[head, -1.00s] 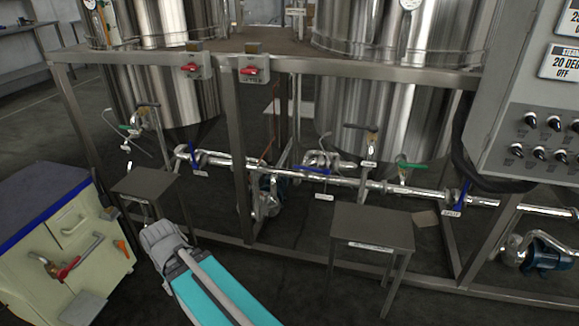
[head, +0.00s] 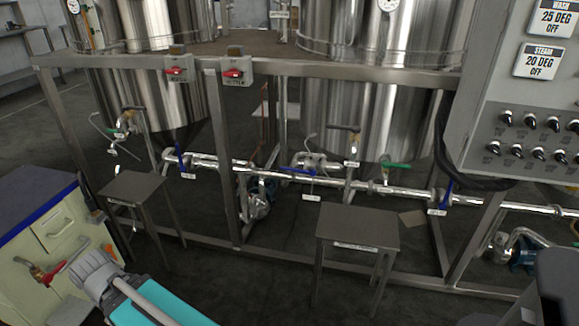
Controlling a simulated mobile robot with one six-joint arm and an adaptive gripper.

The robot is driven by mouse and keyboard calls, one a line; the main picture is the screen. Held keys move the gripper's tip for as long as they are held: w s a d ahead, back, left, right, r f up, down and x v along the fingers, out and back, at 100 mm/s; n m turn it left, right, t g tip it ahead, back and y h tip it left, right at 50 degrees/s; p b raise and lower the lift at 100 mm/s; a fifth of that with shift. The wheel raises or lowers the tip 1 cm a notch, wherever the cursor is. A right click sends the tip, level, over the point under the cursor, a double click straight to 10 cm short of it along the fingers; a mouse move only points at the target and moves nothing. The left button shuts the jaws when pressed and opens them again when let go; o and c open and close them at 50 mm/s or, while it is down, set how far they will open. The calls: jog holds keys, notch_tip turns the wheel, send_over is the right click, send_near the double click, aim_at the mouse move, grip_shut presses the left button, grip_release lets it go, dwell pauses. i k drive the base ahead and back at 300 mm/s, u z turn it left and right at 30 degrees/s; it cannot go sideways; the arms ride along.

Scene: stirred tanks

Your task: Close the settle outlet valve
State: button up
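Several valves sit on the steel pipework under the tanks. Blue handles show at the left valve (head: 177,156), the middle valve (head: 298,172) and the right valve (head: 444,192). The left and right blue handles are steeply tilted; the middle one lies nearly along the pipe. A green-handled valve (head: 394,164) is on the right tank's outlet side, and another green handle (head: 112,132) is at the left tank. White tags hang by the valves, but their text is too small to read, so I cannot tell which is the settle outlet valve. My gripper's fingers are not seen.
A steel frame crosses in front of the tanks. Small tables (head: 358,226) and (head: 135,186) stand before the pipes. A control panel (head: 520,100) is at right. A cabinet (head: 45,232) and my grey and cyan arm link are at lower left. Floor shows between the tables.

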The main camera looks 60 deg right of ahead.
aim_at(295, 170)
jog(key=u, duration=0.15)
jog(key=i, duration=0.9)
jog(key=z, duration=2.6)
